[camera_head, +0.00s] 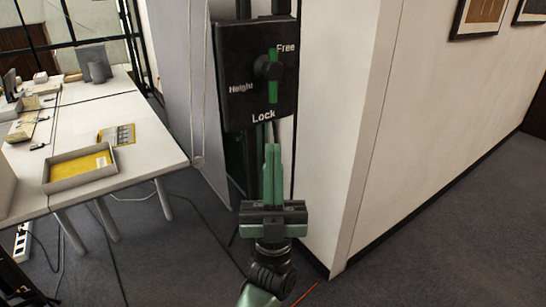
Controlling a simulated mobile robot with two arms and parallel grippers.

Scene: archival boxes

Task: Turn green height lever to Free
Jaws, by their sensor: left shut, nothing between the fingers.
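The green height lever (273,92) is on a black panel (240,70) fixed at the wall's end. The panel reads "Free" at the upper right, "Height" at the left and "Lock" at the bottom. The lever stands close to vertical across a dark round knob (268,67). My left gripper (273,148) is below the panel with its green fingers pointing up. Its fingers are shut and empty, and its tips appear below the lever, apart from it in the picture. My right gripper is not in view.
A white table (140,160) stands at the left with an open box tray (60,187) and a flat item (117,135) on it. A white wall (345,130) rises right of the panel. Dark carpet (440,240) is clear at the right. Cables lie on the floor at the left.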

